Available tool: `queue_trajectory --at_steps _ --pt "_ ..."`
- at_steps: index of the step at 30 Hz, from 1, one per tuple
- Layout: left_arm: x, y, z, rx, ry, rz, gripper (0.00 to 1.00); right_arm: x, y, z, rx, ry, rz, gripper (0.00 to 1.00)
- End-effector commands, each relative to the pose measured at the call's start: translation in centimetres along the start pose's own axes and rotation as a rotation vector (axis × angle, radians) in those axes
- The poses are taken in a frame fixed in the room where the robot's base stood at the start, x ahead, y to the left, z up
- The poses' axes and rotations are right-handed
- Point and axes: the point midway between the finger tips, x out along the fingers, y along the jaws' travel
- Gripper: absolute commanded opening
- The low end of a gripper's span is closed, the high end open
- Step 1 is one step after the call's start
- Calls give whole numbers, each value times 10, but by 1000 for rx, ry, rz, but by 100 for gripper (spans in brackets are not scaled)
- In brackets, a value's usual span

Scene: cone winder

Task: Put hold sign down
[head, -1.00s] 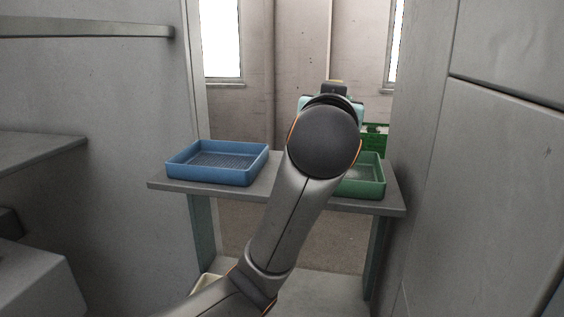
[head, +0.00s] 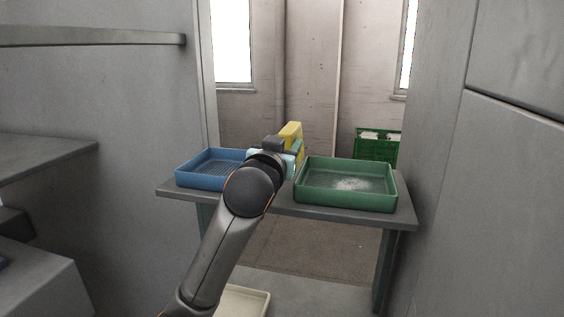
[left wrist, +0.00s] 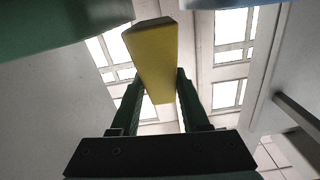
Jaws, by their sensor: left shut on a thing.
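The hold sign is a yellow block-like piece (head: 292,131), seen in the head view above the table, between the two trays. It also shows in the left wrist view (left wrist: 153,58), held between the two dark fingers. My left gripper (head: 295,148) is shut on it; its fingers also show in the left wrist view (left wrist: 162,92). My own arm hides part of the gripper and the table behind it. No writing on the sign can be made out. My right gripper is not in view.
A blue tray (head: 184,180) stands on the left of the grey table (head: 318,211), and a green tray (head: 345,198) on the right. A green crate (head: 378,150) stands behind. A pale tray (head: 247,300) sits below. Grey walls close in on both sides.

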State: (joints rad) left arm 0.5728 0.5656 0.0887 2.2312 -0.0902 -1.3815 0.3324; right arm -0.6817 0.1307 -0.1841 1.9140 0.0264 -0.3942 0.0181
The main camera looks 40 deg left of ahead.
Motion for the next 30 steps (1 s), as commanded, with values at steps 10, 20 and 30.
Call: queue_trajectory --at_steps 10,20,30 --pt "5 -6 30 3 -4 1 0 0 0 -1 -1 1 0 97" --pt "4 -5 42 -1 3 0 0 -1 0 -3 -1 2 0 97" --pt "4 -4 45 0 1 0 58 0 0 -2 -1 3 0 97"
